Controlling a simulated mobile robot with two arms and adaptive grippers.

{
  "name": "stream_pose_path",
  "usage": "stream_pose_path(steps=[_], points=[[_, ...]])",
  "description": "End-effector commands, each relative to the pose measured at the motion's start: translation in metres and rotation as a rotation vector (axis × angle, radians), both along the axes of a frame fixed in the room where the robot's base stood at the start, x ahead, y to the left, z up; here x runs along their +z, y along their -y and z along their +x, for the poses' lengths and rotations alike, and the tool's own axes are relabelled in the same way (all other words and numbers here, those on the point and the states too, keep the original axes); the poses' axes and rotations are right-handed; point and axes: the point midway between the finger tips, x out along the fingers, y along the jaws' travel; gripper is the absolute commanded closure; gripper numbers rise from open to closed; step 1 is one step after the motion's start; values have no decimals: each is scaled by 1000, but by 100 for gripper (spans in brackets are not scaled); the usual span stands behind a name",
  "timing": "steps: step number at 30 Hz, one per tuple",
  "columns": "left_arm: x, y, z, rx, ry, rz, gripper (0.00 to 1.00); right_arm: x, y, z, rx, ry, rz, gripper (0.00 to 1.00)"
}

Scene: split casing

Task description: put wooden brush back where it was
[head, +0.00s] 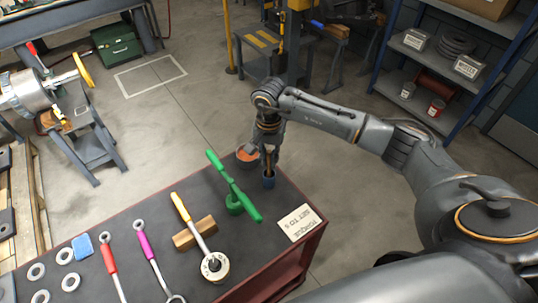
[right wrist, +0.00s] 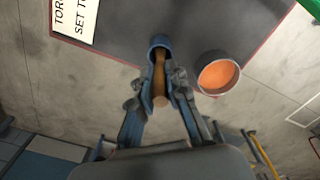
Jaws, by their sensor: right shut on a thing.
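My left gripper is not in view.
A green tool (head: 233,186), a torque wrench (head: 198,228), a printed card (head: 300,222), spanners and rings lie on the bench (head: 135,215). A blue-framed shelf (head: 455,55) stands at right.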

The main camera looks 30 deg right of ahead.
Motion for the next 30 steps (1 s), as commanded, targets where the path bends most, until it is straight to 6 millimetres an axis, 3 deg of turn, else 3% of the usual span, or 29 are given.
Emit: stream_pose_path(steps=[3, 4, 7, 20, 30], points=[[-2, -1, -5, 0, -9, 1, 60, -1, 0, 0, 0, -1, -1, 100], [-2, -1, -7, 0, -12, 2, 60, -1, 0, 0, 0, -1, -1, 81], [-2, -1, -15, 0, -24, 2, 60, -1, 0, 0, 0, -1, -1, 63], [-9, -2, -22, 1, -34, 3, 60, 9, 1, 1, -1, 1, 0, 63], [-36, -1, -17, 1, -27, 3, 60, 76, 2, 2, -1, 6, -1, 63]])
